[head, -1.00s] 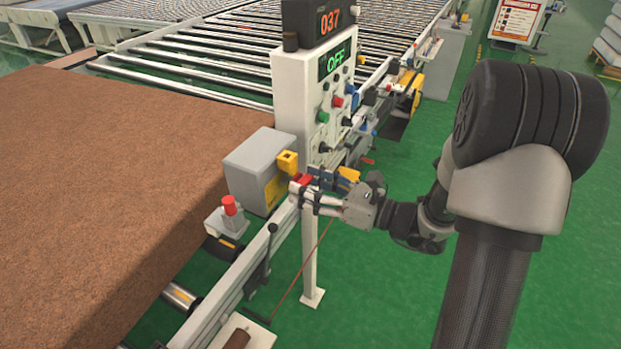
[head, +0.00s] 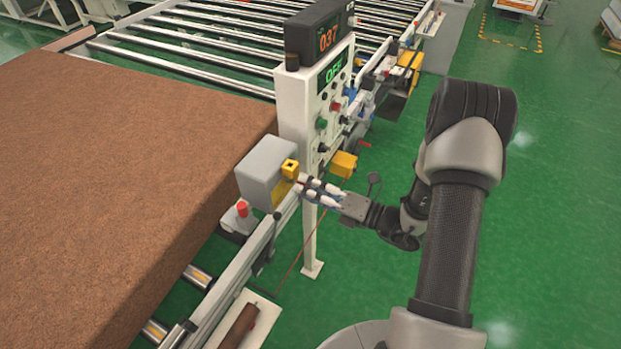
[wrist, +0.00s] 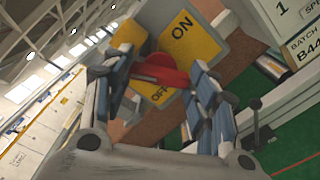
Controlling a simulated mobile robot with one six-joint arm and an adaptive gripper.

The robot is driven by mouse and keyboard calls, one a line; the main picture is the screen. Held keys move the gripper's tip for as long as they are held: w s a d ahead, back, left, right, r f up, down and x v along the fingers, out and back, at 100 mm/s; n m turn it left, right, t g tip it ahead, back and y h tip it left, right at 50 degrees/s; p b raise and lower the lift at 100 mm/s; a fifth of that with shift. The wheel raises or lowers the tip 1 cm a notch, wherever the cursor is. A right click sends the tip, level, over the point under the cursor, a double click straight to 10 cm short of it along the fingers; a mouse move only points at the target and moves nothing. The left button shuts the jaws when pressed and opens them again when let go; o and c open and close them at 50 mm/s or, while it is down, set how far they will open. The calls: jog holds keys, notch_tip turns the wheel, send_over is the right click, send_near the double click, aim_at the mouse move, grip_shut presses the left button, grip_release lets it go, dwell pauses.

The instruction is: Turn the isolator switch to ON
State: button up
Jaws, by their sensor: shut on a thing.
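The isolator switch is a grey box (head: 265,165) with a yellow front plate (head: 278,192), beside the conveyor rail. In the wrist view the yellow plate (wrist: 192,40) carries the words ON and OFF, tilted in the picture. The red switch handle (wrist: 160,72) sits between my fingers, close to the OFF label; its exact angle is hard to tell. My gripper (head: 303,186) reaches the front of the box from the right and is shut on the red handle. In the head view my fingers mostly hide the handle.
A white control panel (head: 296,105) on a post stands just behind the switch, showing 037 and a green OFF. A red button (head: 242,207) sits on a small box nearby. A large brown mattress (head: 130,160) lies left. Green floor (head: 560,200) is clear at right.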

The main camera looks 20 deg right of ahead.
jog(key=m+p, duration=0.4)
jog(key=m, duration=0.1)
jog(key=shift+m, duration=0.4)
dwell(0.3)
jog(key=o, duration=1.1)
jog(key=shift+c, duration=0.2)
jog(key=v, duration=1.2)
jog(key=shift+r, duration=0.1)
